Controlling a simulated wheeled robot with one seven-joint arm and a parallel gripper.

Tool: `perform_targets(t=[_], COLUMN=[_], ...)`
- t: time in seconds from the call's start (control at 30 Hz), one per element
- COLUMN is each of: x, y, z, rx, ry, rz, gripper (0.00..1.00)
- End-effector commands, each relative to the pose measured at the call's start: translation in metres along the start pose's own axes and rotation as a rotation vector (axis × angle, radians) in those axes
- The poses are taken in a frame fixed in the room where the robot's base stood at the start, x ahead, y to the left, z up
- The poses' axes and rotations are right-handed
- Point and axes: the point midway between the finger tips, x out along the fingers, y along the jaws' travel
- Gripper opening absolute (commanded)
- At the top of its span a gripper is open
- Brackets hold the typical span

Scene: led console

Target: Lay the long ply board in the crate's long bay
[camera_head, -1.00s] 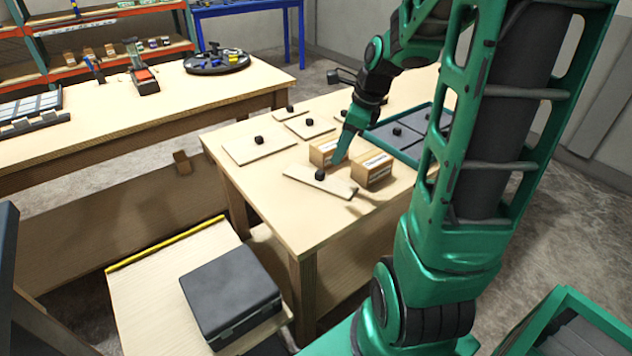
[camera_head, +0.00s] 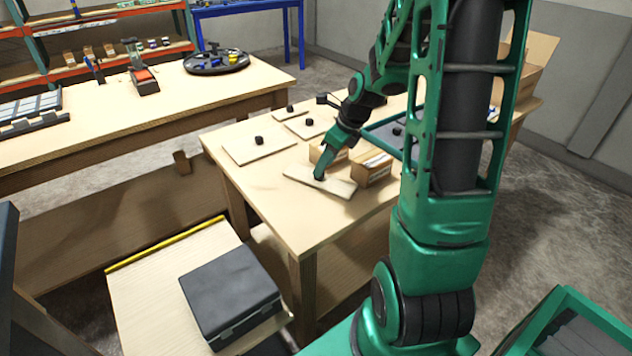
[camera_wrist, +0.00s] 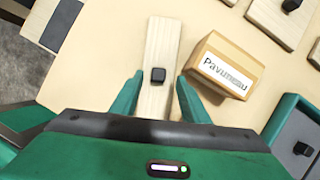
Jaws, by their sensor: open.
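The long ply board (camera_head: 341,187) lies flat on the workbench, a narrow pale strip with a black block knob on top. In the wrist view the board (camera_wrist: 163,42) runs up the picture, and its knob (camera_wrist: 158,75) sits between my fingers. My gripper (camera_head: 321,174) is down at the board, open, with one finger on each side of the knob and visible gaps to it. The green-rimmed crate (camera_head: 376,127) stands behind, partly hidden by my arm. Its green edge and dark inside (camera_wrist: 290,125) show at the wrist view's right. I cannot make out the long bay.
Two cardboard boxes stand close behind the board; the nearer box (camera_head: 373,168) also shows right beside it in the wrist view (camera_wrist: 224,66). Other knobbed ply boards, including a wide one (camera_head: 258,150), lie further back. The bench front left is clear.

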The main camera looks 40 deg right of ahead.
Motion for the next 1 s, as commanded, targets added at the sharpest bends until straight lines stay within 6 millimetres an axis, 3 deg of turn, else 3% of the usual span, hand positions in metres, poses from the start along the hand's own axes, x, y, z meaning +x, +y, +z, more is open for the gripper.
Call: perform_targets(t=[0.2,0.53,0.7,1.0], x=[0.027,0.032,0.032,0.03], y=[0.002,0.002,0.002,0.002], z=[-0.001,0.0,0.0,0.0], rx=[-0.001,-0.001,-0.001,-0.001], ry=[0.001,0.0,0.0,-0.001], rz=[0.002,0.0,0.0,0.0], gripper=[0.41,0.41,0.01,0.0])
